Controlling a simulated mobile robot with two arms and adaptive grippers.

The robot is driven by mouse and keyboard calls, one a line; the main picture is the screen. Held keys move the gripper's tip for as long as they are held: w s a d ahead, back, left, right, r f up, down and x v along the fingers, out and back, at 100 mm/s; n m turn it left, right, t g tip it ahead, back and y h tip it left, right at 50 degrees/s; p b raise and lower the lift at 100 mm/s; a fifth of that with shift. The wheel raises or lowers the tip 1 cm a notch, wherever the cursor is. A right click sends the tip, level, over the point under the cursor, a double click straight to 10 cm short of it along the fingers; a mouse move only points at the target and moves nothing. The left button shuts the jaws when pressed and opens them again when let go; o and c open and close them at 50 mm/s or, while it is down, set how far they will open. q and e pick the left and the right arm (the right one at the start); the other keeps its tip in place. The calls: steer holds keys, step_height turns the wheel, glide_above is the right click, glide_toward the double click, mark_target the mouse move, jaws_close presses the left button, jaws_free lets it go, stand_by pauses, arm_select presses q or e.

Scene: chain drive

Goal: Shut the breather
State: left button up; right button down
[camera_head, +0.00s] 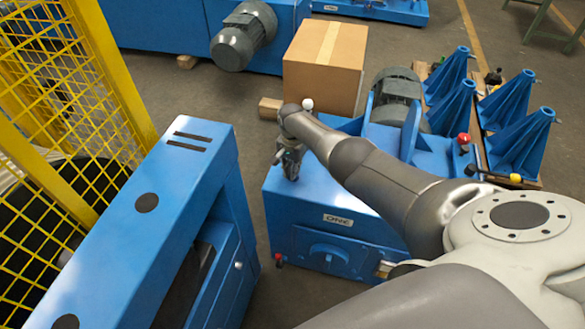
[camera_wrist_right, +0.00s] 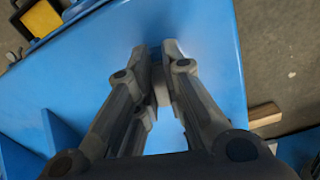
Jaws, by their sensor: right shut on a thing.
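My right gripper (camera_head: 291,170) points down at the left part of the top of a blue machine housing (camera_head: 345,260) in the head view. In the right wrist view the two fingers of my right gripper (camera_wrist_right: 159,58) close around a small grey piece (camera_wrist_right: 160,88) on the blue top. I take this piece for the breather, but the fingers hide most of it. I cannot tell its turn or whether it is open. My left gripper is not in view.
A cardboard box (camera_head: 325,62) stands behind the housing, and a grey motor (camera_head: 397,95) sits at its back. Blue cone-shaped stands (camera_head: 520,120) are at the right. A tall blue cabinet (camera_head: 170,220) and yellow mesh guard (camera_head: 55,120) stand at the left.

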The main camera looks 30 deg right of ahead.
steer(key=m, duration=0.3)
steer(key=shift+w+r+m, duration=0.1)
steer(key=shift+w+m, duration=0.2)
steer(key=shift+m, duration=0.1)
steer(key=m, duration=0.3)
steer(key=shift+w+m, duration=0.15)
steer(key=shift+m, duration=0.15)
steer(key=m, duration=0.3)
steer(key=m+b, duration=0.1)
steer(key=shift+w+d, duration=0.1)
steer(key=shift+w, duration=0.15)
steer(key=shift+w+d+m, duration=0.15)
steer(key=shift+m, duration=1.85)
steer(key=shift+r, duration=0.1)
steer(key=c, duration=1.7)
jaws_free()
steer(key=shift+o, duration=0.9)
